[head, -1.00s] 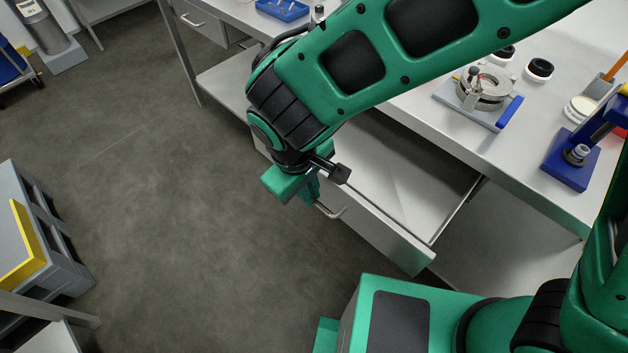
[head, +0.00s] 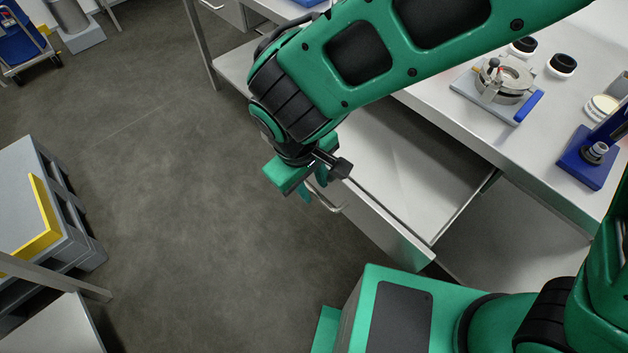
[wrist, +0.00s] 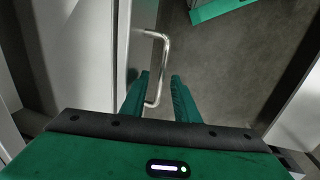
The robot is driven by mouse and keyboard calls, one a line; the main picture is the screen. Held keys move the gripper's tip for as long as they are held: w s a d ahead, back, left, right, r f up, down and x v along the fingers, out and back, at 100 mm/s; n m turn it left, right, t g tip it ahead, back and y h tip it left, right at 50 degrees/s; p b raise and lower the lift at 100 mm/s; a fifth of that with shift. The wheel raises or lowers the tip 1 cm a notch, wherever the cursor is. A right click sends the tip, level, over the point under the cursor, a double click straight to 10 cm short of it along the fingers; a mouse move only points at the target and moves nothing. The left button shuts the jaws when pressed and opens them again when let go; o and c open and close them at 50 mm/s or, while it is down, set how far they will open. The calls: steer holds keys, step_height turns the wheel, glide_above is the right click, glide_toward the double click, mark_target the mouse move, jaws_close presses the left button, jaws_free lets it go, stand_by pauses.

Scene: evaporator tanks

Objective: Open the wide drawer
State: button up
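The wide drawer (head: 395,222) is pulled well out from under the workbench, with its pale inside showing in the head view. Its metal bar handle (head: 328,203) is on the front face. The handle also shows in the wrist view (wrist: 163,50), beside the drawer front. My gripper (head: 306,193) is at the handle, its green fingers pointing down. In the wrist view my gripper (wrist: 160,76) has its fingers apart, and the near part of the bar lies between them with a gap. I cannot tell whether a finger touches it.
The bench top carries a round metal fixture (head: 508,82), black-and-white round pieces (head: 562,65) and a blue device (head: 588,165). A grey pallet stack (head: 25,205) with a yellow edge stands at left. The floor (head: 190,190) between it and the drawer is clear.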

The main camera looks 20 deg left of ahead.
steer(key=shift+r, duration=0.1)
step_height(320, 180, up, 10)
steer(key=s+a, duration=0.1)
steer(key=shift+s+r, duration=0.2)
steer(key=shift+s, duration=0.1)
stand_by(0.5)
